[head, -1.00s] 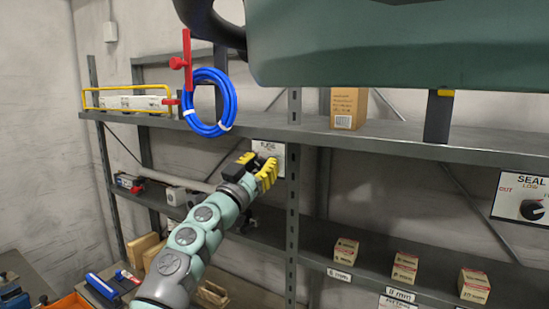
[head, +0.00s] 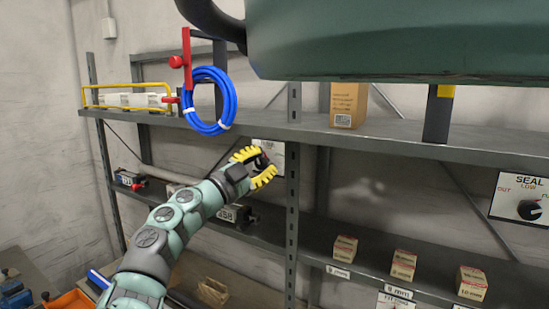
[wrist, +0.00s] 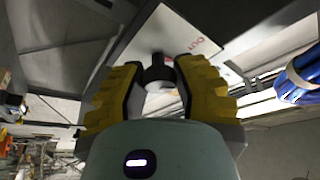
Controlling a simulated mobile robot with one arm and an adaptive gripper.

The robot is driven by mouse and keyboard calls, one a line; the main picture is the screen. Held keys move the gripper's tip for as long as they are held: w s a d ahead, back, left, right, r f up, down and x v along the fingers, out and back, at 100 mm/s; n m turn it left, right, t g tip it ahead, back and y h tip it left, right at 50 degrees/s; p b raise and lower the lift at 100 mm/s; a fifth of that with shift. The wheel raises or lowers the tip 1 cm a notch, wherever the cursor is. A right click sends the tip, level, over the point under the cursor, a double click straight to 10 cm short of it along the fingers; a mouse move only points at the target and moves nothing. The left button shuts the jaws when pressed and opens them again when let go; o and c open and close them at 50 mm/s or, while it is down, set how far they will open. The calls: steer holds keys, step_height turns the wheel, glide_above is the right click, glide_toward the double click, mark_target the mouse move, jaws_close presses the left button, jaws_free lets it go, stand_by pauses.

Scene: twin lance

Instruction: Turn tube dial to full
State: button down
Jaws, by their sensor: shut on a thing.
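The white tube dial panel (head: 268,148) hangs at the shelf's upright, partly covered by my gripper (head: 262,165). The wrist view shows the panel (wrist: 178,30) tilted, with red OUT lettering on it. The dark dial knob (wrist: 158,72) stands between the two yellow fingers of my gripper (wrist: 160,68). My gripper is shut on the knob. The knob's pointer and the full mark cannot be made out.
A blue hose coil (head: 210,100) hangs on a red holder above left of my gripper. A second dial panel marked SEAL (head: 520,198) is at the far right. Small boxes (head: 403,264) stand on the lower shelf. A large green body (head: 400,40) overhangs the top.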

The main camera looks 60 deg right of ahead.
steer(key=m+g+y, duration=0.1)
steer(key=m, duration=0.3)
steer(key=shift+m, duration=0.3)
steer(key=m+y, duration=0.2)
steer(key=m, duration=0.2)
steer(key=shift+m+g, duration=0.3)
steer(key=m+y+b, duration=0.1)
steer(key=m, duration=0.3)
steer(key=shift+f+y, duration=0.1)
steer(key=shift+y, duration=0.3)
steer(key=shift+m+t+y, duration=0.5)
steer(key=shift+m+t, duration=0.3)
steer(key=shift+m, duration=0.5)
steer(key=c, duration=0.7)
jaws_free()
